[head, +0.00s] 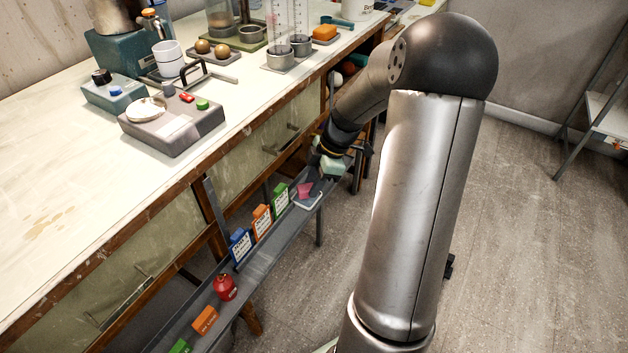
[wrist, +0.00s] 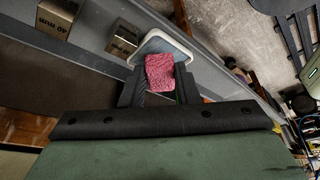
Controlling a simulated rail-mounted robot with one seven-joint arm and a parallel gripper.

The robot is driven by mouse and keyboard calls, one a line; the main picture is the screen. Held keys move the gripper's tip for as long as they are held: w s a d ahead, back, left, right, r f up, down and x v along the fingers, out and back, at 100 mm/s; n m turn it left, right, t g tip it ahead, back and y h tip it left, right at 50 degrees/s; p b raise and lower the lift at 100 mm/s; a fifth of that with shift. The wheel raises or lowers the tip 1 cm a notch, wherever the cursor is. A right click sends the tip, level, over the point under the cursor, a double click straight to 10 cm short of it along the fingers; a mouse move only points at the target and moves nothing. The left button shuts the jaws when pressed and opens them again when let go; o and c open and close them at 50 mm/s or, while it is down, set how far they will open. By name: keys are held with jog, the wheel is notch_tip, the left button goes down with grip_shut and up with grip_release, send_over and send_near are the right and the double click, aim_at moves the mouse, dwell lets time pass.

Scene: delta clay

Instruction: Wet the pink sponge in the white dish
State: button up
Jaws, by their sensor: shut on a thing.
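The pink sponge (wrist: 160,72) is between the two dark fingers of my gripper (wrist: 159,78) in the wrist view, and the gripper is shut on it. The white dish (wrist: 183,43) is a shallow rounded tray with a pale rim, right beyond and under the sponge. In the head view the sponge (head: 303,189) shows over the dish (head: 312,204) on the low shelf, with my gripper (head: 318,178) above it. I cannot tell whether the sponge touches the dish's bottom. The fingers partly hide the dish in the wrist view.
The narrow grey shelf (head: 262,258) runs along the bench front. On it, green (head: 281,197), orange (head: 262,221) and blue (head: 240,246) boxes stand left of the dish, with a red round object (head: 225,288) nearer. The white bench top (head: 60,200) rises beside it.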

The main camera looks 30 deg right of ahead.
jog(key=shift+f+b, duration=0.45)
jog(key=shift+f, duration=0.1)
dwell(1.7)
jog(key=shift+r, duration=0.15)
jog(key=shift+r+p, duration=2.5)
jog(key=shift+r, duration=0.95)
